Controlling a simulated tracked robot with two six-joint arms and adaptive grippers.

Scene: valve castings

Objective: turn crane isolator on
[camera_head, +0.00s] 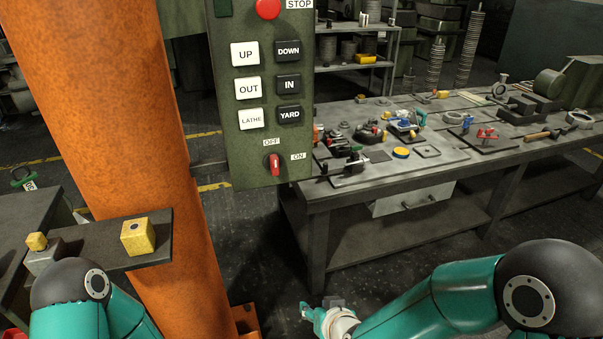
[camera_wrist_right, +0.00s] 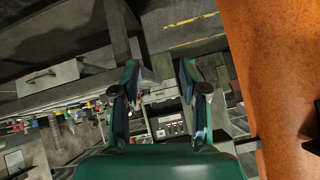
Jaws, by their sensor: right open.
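The crane isolator (camera_head: 274,164) is a red rotary knob at the bottom of a green hanging control box (camera_head: 232,120), between an OFF label above it and an ON label to its right. The red knob stands roughly upright, towards OFF. My right gripper (camera_head: 318,312) is low in the head view, below the box and apart from it. In the right wrist view its two fingers (camera_wrist_right: 166,82) are spread with nothing between them. My left arm enters at the lower left of the head view; its gripper is out of frame.
An orange column (camera_head: 125,120) stands left of and behind the box. A workbench (camera_head: 400,170) with several tools and castings stands to the right. A dark shelf with a yellow block (camera_head: 138,237) is at the left. Floor is free between column and bench.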

